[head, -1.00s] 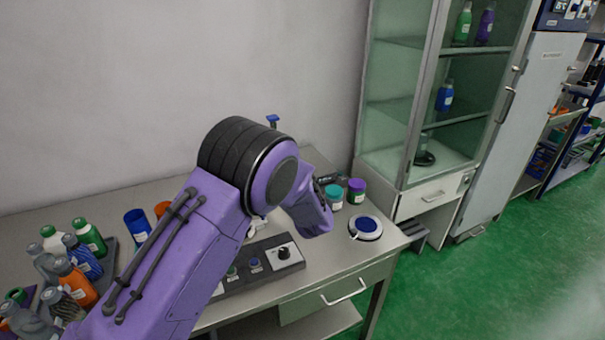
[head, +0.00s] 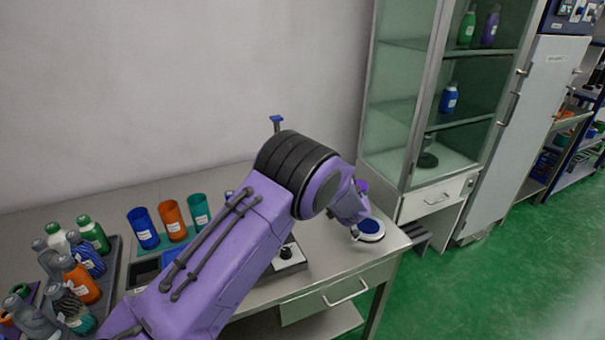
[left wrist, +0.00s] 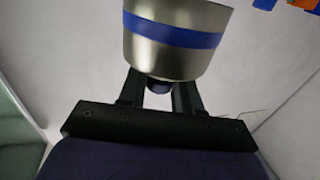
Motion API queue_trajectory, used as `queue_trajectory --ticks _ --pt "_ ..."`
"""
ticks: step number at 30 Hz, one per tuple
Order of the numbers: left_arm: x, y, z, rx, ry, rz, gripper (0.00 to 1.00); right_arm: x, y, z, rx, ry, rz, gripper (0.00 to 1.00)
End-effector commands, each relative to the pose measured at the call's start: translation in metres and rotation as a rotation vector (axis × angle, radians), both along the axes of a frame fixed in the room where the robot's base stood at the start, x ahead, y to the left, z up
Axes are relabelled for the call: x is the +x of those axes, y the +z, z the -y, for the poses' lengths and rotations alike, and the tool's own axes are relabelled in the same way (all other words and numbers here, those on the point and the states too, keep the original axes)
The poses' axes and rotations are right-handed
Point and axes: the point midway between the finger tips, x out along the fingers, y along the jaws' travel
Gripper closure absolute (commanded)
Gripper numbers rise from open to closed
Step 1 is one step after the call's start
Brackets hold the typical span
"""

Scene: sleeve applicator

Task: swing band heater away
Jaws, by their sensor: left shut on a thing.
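In the left wrist view, a brushed-metal cylinder with a blue band (left wrist: 175,38), which looks like the band heater, stands just beyond my left gripper (left wrist: 160,86). The dark fingers are shut on a small dark blue knob (left wrist: 159,86) at the cylinder's near edge. In the head view my left arm crosses the table, and its purple wrist bends down at the right end. The fingers and the metal cylinder cannot be made out there. A post with a blue top (head: 277,121) rises behind the arm. My right gripper is not in view.
A round white-rimmed blue dish (head: 370,229) sits near the table's right corner, close to my wrist. Blue (head: 143,228), orange (head: 173,221) and teal (head: 199,211) cups stand left of the arm. Several bottles crowd a tray at far left. A glass cabinet (head: 399,110) stands at right.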

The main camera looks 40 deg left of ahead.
Motion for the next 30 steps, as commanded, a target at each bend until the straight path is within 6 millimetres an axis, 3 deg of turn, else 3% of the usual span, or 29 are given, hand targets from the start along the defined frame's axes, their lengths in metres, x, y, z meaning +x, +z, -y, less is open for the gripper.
queue_trajectory --ticks 1,2,13,24,30 --pt "0.002 0.005 -0.001 0.005 -0.003 0.009 0.57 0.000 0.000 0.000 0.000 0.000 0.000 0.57" --pt "0.002 0.005 -0.001 0.005 -0.004 0.009 0.47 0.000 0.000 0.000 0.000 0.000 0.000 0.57" --pt "0.001 0.001 0.006 0.002 -0.006 0.006 0.47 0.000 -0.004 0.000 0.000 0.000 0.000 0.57" --pt "-0.016 0.000 0.084 0.005 -0.006 0.007 0.47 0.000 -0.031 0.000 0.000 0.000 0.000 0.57" --pt "-0.020 0.002 0.101 0.003 -0.003 0.007 0.47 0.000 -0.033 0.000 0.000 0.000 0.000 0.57"
